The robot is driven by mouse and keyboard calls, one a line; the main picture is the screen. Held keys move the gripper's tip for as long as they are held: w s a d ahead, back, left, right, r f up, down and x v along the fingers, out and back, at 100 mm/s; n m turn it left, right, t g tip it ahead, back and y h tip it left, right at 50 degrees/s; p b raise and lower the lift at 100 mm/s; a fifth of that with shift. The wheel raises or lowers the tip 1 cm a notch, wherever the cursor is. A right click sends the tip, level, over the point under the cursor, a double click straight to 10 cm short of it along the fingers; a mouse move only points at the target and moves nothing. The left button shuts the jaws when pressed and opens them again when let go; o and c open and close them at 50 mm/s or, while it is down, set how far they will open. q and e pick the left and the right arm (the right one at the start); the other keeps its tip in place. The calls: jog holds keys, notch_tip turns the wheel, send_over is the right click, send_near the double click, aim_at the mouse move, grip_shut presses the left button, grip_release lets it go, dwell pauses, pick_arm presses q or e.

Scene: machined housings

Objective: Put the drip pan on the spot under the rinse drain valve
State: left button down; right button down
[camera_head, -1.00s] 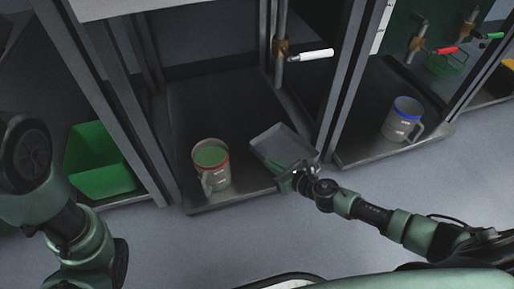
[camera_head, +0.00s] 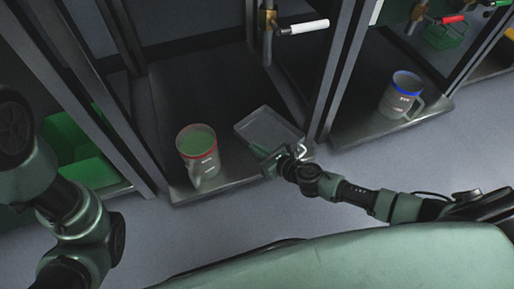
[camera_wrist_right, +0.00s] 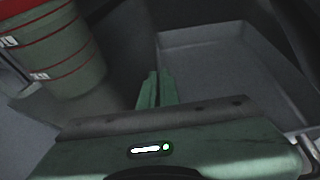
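The drip pan (camera_head: 272,126) is a shallow grey rectangular tray over the dark floor of the middle bay, right of the red-rimmed jug. My right gripper (camera_head: 269,160) is at its near edge. In the right wrist view the green fingers (camera_wrist_right: 156,88) are close together at the left wall of the pan (camera_wrist_right: 215,65), seemingly shut on its rim. I cannot tell whether the pan rests on the floor or is slightly raised. A valve with a white handle (camera_head: 302,27) is on a pipe above and behind the pan. No valve label or marked spot is readable. My left gripper is out of view.
A red-rimmed jug with green contents (camera_head: 199,153) stands close left of the pan; it also shows in the right wrist view (camera_wrist_right: 62,55). A blue-rimmed jug (camera_head: 400,95) stands in the right bay. Frame posts flank the bay. A green bin (camera_head: 82,150) is at left.

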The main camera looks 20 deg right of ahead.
jog(key=c, duration=1.7)
grip_release()
jog(key=shift+r+p, duration=0.25)
jog(key=shift+p, duration=0.1)
jog(key=shift+p+v, duration=1.15)
jog(key=shift+v, duration=4.8)
